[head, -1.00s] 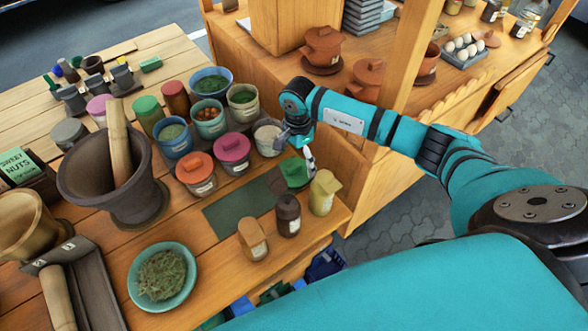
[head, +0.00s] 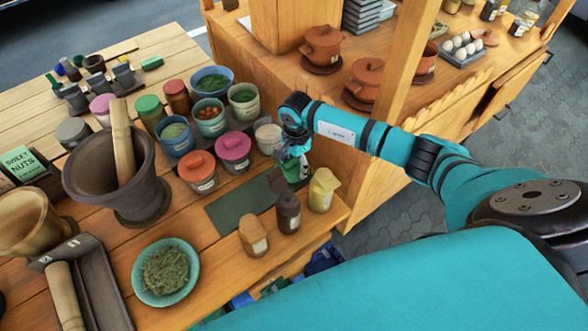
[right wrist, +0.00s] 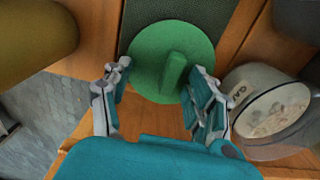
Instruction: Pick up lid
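A round green lid (right wrist: 150,50) with a raised bar handle (right wrist: 173,75) lies below my right gripper in the right wrist view. My right gripper (right wrist: 160,70) is open, with one finger on each side of the handle; the right finger is the nearer to it. I cannot tell whether the fingers touch the lid. In the head view my right gripper (head: 293,160) points down over the lid (head: 290,173) and hides much of it. My left gripper is not in view.
A jar of pale contents (head: 268,136) stands close beside the gripper, and a yellow bag (head: 322,190) and dark pouch (head: 288,212) stand in front. A dark green mat (head: 240,205) has bare room.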

